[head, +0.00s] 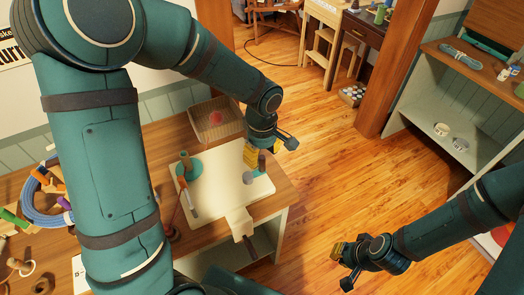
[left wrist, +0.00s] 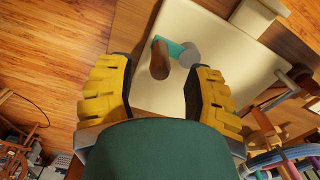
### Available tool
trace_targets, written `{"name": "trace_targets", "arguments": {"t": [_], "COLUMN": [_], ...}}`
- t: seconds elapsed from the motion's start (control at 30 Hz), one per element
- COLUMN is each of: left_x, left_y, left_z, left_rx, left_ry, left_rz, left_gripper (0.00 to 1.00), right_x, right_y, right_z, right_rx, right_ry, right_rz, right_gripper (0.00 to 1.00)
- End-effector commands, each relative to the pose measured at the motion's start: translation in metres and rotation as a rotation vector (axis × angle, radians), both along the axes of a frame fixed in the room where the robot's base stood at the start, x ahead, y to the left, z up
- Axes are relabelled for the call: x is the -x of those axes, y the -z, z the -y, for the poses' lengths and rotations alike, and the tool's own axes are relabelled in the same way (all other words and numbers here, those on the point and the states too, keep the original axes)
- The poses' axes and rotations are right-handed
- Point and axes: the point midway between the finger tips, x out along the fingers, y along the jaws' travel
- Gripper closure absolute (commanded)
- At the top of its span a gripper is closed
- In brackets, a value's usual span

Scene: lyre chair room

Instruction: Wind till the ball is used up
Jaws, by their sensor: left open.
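A cream board (head: 225,190) lies on the wooden table. At its right edge is a crank: a brown handle (left wrist: 160,60) on a teal arm (left wrist: 172,47) beside a grey round hub (left wrist: 188,54). My left gripper (head: 254,158) is open over it, its yellow fingers on either side of the handle in the left wrist view; I cannot tell if they touch it. A teal disc with a brown post (head: 186,165) stands at the board's left. A red ball (head: 215,118) sits in a wicker basket (head: 204,130) behind the board. My right gripper (head: 345,262) hangs over the floor, away from the table.
A cream block (head: 240,222) is at the board's front edge. A tool with a brown handle (head: 183,196) lies at the left. A blue coil (head: 40,205) and several small pieces crowd the table's left. A shelf unit (head: 455,110) stands at right; the floor between is clear.

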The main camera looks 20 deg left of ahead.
Motion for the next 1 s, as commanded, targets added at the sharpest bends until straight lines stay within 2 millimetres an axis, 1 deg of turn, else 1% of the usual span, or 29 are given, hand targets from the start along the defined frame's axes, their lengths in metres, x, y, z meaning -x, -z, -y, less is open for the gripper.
{"name": "trace_targets", "arguments": {"t": [0.03, 0.47, 0.6, 1.0], "left_x": [0.0, 0.0, 0.0, 0.0], "left_y": [0.006, 0.037, 0.035, 0.039], "left_z": [0.0, 0.0, 0.0, 0.0], "left_rx": [0.0, 0.0, 0.0, 0.0], "left_ry": [0.0, 0.0, 0.0, -0.001], "left_rz": [0.0, -0.002, 0.0, 0.0], "left_gripper": [0.48, 0.48, 0.48, 0.48], "right_x": [-0.001, -0.005, -0.005, -0.005], "right_y": [0.005, 0.025, 0.023, 0.03], "right_z": [0.0, 0.001, 0.001, 0.001], "right_rx": [0.0, 0.003, 0.003, 0.003], "right_ry": [0.001, 0.002, 0.002, 0.003], "right_rz": [0.002, 0.012, 0.012, 0.011], "right_gripper": [1.0, 1.0, 1.0, 1.0]}}
